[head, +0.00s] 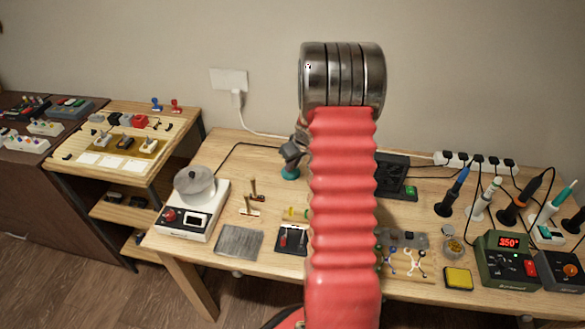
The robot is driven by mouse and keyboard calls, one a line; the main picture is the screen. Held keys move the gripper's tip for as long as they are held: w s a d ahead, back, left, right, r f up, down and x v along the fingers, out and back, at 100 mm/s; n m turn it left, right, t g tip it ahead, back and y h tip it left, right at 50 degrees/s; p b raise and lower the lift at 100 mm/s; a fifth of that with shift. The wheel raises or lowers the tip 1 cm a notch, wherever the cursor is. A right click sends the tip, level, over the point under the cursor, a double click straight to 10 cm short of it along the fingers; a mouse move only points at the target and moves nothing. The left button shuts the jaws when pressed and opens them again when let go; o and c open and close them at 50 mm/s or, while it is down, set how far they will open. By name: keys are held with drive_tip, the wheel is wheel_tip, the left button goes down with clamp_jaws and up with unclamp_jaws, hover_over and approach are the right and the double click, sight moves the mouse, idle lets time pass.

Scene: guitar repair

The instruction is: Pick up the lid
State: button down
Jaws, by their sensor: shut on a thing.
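A grey round pot (196,189) stands on a white appliance at the left end of the workbench. Its top looks like a grey lid (197,173) with a small raised part in the middle; I cannot make out a gap between lid and pot. My red ribbed arm rises through the middle of the view and bends at a metal joint above the bench. My gripper is hidden behind the arm, so I cannot see it or anything in it. No other lid can be told apart.
The white appliance (173,221) has a red knob. On the workbench (219,155) lie a grey plate (239,241) and a yellow sponge (458,278). A grey and teal device (290,158) stands beside my arm. Soldering gear (507,259) crowds the right. The back left is fairly clear.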

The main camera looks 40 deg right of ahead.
sight(293, 171)
wheel_tip(293, 171, up, 8)
idle(0.8)
